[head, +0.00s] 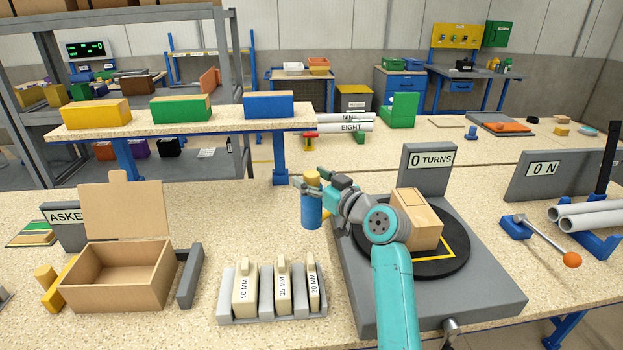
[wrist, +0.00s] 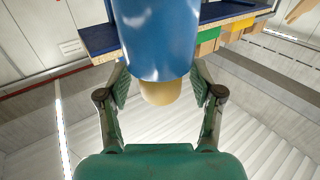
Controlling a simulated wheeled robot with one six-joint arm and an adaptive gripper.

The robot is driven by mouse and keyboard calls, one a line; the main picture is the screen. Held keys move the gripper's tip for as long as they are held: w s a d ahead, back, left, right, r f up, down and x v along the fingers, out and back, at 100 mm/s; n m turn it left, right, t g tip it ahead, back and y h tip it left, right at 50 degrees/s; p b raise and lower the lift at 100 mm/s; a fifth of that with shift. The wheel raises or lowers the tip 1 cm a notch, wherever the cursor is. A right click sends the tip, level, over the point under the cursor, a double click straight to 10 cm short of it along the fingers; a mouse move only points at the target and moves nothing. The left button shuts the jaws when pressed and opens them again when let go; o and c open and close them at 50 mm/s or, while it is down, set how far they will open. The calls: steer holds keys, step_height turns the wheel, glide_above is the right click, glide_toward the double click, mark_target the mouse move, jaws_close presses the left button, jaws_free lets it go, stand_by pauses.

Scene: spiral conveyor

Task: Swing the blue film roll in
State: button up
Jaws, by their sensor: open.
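The blue film roll (head: 311,211) stands upright left of the turntable, with a tan core end (head: 312,178) on top. My gripper (head: 322,187) is at the roll's upper end, its fingers open. In the wrist view the blue roll (wrist: 157,38) fills the top middle, and its tan core end (wrist: 160,91) lies between the two spread fingers (wrist: 160,82). Gaps show between the core and both fingers. A cardboard box (head: 417,218) sits on the black turntable (head: 452,262), partly behind my arm. The roll's lower mounting is not clear.
A sign reading 0 TURNS (head: 428,160) stands behind the turntable. An orange-knobbed lever (head: 571,260) is at right. An open carton (head: 115,277) and a rack of size blocks (head: 272,312) stand at left and front. A raised shelf (head: 190,127) holds yellow, green and blue boxes.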

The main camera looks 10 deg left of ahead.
jaws_close()
steer(key=s+d+n+g+y, duration=0.2)
steer(key=d+n+g+y, duration=0.1)
steer(key=d+n+g, duration=0.2)
steer(key=shift+d+g+y, duration=0.3)
steer(key=shift+d+g, duration=0.5)
steer(key=shift+g, duration=0.3)
steer(key=shift+w, duration=0.1)
jaws_free()
steer(key=v, duration=1.2)
steer(key=shift+f, duration=0.1)
steer(key=shift+d, duration=0.1)
